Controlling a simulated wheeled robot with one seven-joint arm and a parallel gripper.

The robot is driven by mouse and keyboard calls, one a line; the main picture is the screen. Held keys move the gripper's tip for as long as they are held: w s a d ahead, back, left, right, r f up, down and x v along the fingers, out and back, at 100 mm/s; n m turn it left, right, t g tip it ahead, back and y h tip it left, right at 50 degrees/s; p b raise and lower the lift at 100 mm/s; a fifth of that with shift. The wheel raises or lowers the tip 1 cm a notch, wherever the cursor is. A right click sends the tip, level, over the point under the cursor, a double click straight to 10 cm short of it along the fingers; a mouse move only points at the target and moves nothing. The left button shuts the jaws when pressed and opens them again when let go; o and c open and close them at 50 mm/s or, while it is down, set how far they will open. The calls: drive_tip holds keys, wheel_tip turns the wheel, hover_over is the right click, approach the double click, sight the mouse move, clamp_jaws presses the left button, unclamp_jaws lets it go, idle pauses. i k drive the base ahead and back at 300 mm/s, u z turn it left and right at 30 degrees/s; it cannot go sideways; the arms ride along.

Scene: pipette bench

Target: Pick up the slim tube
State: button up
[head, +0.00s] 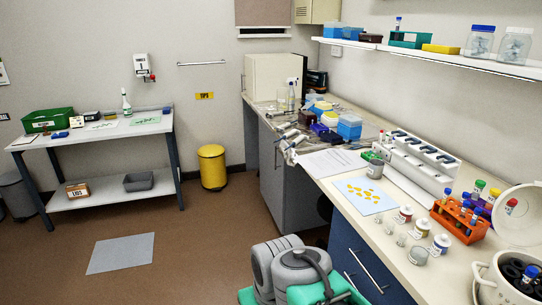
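Several capped tubes stand at the right end of the bench, in and around an orange rack (459,221). Among them are a blue-capped tube (447,194), a green-capped tube (478,187) and a red-capped tube (510,206). Another narrow blue-capped tube (397,23) stands upright on the wall shelf. At this size I cannot tell which one is the slim tube. My gripper is not in view.
The bench (345,205) runs along the right wall. A round white device (500,281) with its lid raised stands at the near right. Small jars (404,214) stand before the rack. A side table (95,130) and yellow bin (212,167) stand left; the floor between is mostly clear.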

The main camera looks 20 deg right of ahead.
sight(466, 204)
drive_tip(key=z, duration=2.55)
